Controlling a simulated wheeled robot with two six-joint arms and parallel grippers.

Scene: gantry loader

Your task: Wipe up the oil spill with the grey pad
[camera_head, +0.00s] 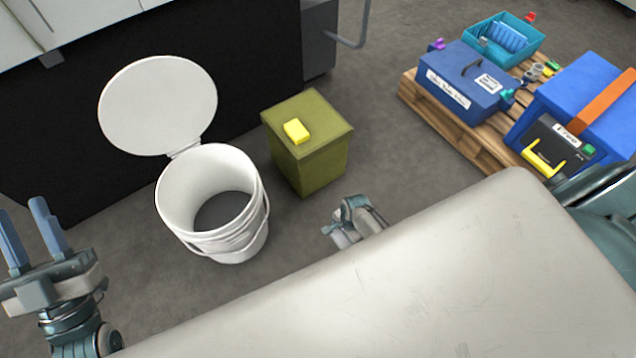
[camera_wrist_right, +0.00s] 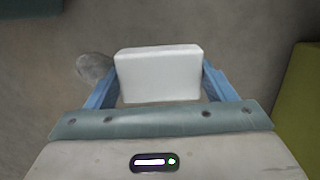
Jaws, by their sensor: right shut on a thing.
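A pale grey, nearly white pad (camera_wrist_right: 158,73) sits between the two blue fingers of my right gripper (camera_wrist_right: 160,78) in the right wrist view. The gripper is shut on it, above the floor. A greyish, shiny blotch (camera_wrist_right: 93,67) on the floor shows just left of the pad; it looks like the oil spill, and the pad may hide part of it. In the head view only a piece of my right arm shows past my white body; the pad and spill are hidden there. My left gripper (camera_head: 24,212) is open and empty at the left edge.
A white bucket (camera_head: 232,240) with its lid open stands left of an olive box (camera_head: 318,170) carrying a yellow block (camera_head: 297,131). The olive box is also at the right of the wrist view. A pallet (camera_head: 452,130) with blue cases stands at upper right.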

